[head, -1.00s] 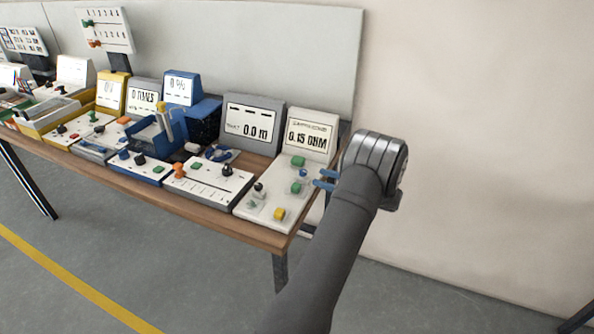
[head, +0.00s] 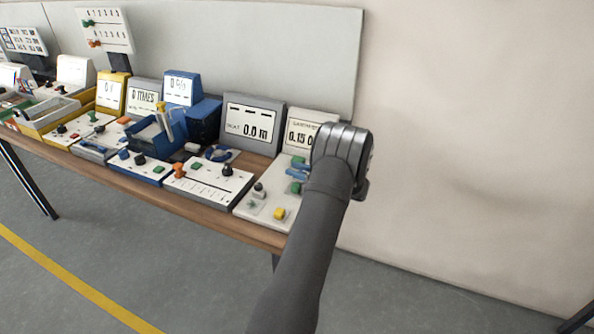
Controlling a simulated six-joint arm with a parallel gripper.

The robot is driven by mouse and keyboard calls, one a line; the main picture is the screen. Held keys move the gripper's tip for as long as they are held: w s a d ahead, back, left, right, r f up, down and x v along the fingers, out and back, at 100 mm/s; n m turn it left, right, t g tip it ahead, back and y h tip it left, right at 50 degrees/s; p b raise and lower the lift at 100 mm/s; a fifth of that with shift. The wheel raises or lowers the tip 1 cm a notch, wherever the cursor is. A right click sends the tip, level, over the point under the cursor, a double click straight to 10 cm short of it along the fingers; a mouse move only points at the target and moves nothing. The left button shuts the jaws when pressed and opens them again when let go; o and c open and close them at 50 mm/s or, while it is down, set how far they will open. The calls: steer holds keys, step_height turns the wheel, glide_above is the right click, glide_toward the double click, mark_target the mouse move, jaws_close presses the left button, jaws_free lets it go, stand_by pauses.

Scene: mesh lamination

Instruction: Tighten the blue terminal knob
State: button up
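My gripper (head: 298,172) is at the right end of the bench, over the white terminal panel (head: 268,194) in front of the 0.15 OHM display. A yellow knob (head: 280,213) and a black-topped knob (head: 259,187) are nearer the front. A small blue knob (head: 124,154) sits on a panel further left.
A grey display reading 0.0 m (head: 252,122) stands behind and left of my gripper. A white slider panel (head: 208,184) and a blue bin (head: 160,137) fill the bench to the left. The wall right of the bench is clear.

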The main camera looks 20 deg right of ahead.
steer(key=c, duration=0.5)
steer(key=shift+w+d+m+t+h, duration=0.1)
steer(key=shift+d+m+t+h, duration=0.05)
steer(key=shift+m+t+h, duration=0.75)
steer(key=shift+c, duration=0.2)
steer(key=o, duration=0.9)
steer(key=shift+o, duration=0.2)
steer(key=v, duration=1.7)
steer(key=shift+d+r, duration=0.15)
steer(key=shift+r, duration=0.1)
steer(key=shift+o, duration=0.3)
steer(key=shift+s+d, duration=0.25)
steer(key=shift+s, duration=0.3)
steer(key=x, duration=1.7)
steer(key=shift+w+a+f, duration=0.2)
